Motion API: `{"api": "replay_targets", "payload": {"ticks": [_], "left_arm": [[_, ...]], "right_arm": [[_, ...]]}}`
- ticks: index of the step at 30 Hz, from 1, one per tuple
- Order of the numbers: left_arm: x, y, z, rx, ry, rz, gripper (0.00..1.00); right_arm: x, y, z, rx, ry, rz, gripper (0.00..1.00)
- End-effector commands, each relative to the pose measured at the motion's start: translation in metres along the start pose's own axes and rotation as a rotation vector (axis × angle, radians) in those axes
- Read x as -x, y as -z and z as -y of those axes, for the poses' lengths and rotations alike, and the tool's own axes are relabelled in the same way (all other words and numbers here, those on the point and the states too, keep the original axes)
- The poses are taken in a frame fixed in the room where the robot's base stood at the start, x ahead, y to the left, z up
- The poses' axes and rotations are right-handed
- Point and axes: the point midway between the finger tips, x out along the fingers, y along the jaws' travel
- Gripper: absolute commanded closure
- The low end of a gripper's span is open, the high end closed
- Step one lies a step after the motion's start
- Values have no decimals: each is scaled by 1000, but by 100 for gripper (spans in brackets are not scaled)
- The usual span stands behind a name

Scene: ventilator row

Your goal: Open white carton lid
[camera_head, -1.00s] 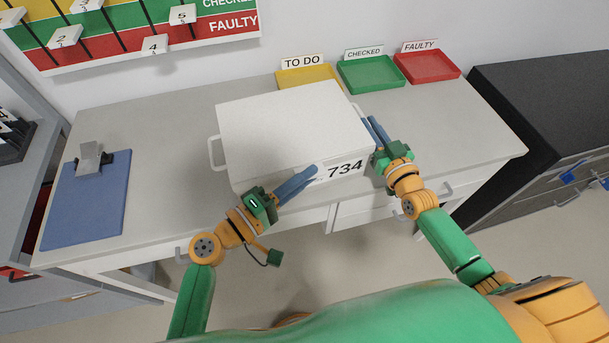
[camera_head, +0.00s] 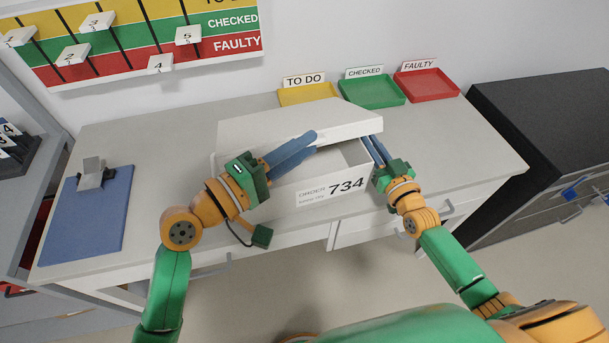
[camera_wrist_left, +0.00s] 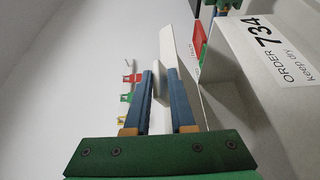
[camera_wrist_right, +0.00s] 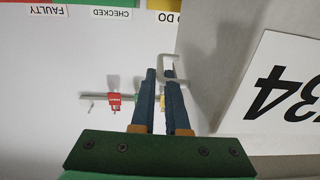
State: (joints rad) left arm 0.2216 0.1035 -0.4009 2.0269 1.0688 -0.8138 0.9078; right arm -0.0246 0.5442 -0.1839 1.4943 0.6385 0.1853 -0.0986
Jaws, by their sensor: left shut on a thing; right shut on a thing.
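The white carton (camera_head: 281,198) stands on the desk, its front label reading ORDER 734. Its white lid (camera_head: 275,125) is tilted up at the front, with a dark gap into the box below it. My left gripper (camera_head: 306,141) is shut on the lid's front edge; the lid (camera_wrist_left: 168,48) shows between its fingers in the left wrist view. My right gripper (camera_head: 374,143) is at the carton's right side, shut on the white side handle (camera_wrist_right: 172,70), seen in the right wrist view. The carton's inside is mostly hidden by the lid and my left gripper.
Behind the carton stand a yellow TO DO tray (camera_head: 308,95), a green CHECKED tray (camera_head: 371,92) and a red FAULTY tray (camera_head: 428,86). A blue clipboard (camera_head: 88,215) lies at the left. The desk (camera_head: 455,150) is clear right of the carton.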

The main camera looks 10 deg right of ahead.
Motion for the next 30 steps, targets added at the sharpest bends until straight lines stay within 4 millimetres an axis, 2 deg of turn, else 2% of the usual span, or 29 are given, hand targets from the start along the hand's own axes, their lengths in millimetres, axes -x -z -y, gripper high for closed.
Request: {"api": "replay_targets", "payload": {"ticks": [3, 11, 15, 21, 30], "left_arm": [[-5, 15, -27, -11, -5, -9, 100], [-20, 52, -74, 5, 3, -11, 100], [-30, 75, -95, 118, 51, -10, 100], [-43, 107, -116, 361, 151, -10, 100], [-57, 146, -132, 377, 158, -13, 100]], "right_arm": [[0, -1, 1, 0, 3, 3, 100], [0, -1, 2, -1, 4, 2, 100], [0, -1, 2, 0, 3, 1, 100], [0, 0, 1, 0, 2, 0, 100], [0, 0, 0, 0, 0, -1, 100]]}}
